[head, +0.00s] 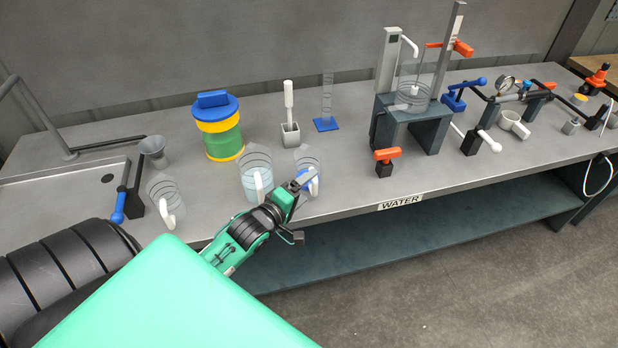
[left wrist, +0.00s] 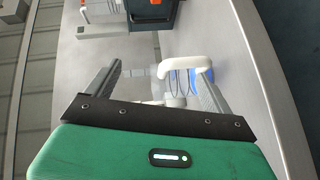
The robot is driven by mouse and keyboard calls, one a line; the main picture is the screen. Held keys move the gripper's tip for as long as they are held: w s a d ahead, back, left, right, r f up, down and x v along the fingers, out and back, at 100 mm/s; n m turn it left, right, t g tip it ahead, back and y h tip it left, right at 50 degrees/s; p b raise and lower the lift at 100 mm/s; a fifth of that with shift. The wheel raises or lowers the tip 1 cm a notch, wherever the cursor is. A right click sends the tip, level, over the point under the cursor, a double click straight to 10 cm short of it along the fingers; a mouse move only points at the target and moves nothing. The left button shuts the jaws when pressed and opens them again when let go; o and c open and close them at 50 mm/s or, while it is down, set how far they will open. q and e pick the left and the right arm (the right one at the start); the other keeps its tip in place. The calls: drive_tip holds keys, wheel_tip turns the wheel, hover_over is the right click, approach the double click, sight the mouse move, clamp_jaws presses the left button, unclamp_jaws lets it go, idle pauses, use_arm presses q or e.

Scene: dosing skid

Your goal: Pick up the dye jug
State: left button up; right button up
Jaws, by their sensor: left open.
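The dye jug (head: 308,156) is a clear jug with dark level lines, a white handle and blue liquid low inside. It stands upright near the bench's front edge in the head view. My left gripper (head: 303,180) is at its near side and covers part of it. In the left wrist view the jug's white handle (left wrist: 186,64) shows just beyond and between the open fingers of my left gripper (left wrist: 157,82), nearer the right finger. The blue liquid (left wrist: 208,75) shows behind that finger. I cannot tell whether a finger touches the handle. My right gripper is not in view.
A jug of pale liquid (head: 256,174) stands close left of the dye jug, and an empty jug (head: 165,196) further left. Behind are a blue-lidded drum (head: 217,128), a grey holder (head: 290,134) and a blue-based cylinder (head: 327,124). An orange-handled valve (head: 386,156) stands right.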

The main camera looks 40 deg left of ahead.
sight(318, 179)
use_arm(q)
drive_tip(key=f, duration=0.1)
drive_tip(key=w+a+f+n+t, duration=0.1)
drive_tip(key=f, duration=0.1)
drive_tip(key=w+a+f+n, duration=0.1)
drive_tip(key=f, duration=0.1)
drive_tip(key=shift+f+t+p, duration=0.1)
drive_tip(key=shift+t+p, duration=0.2)
drive_tip(key=shift+t, duration=0.1)
drive_tip(key=shift+w+d+p, duration=0.15)
drive_tip(key=shift+w+p, duration=0.15)
drive_tip(key=shift+w, duration=1.45)
drive_tip(key=shift+w+d+p, duration=0.1)
drive_tip(key=shift+w+p, duration=0.2)
drive_tip(key=shift+w, duration=1.45)
drive_tip(key=c, duration=0.9)
drive_tip(key=shift+o, duration=0.2)
drive_tip(key=shift+r, duration=0.2)
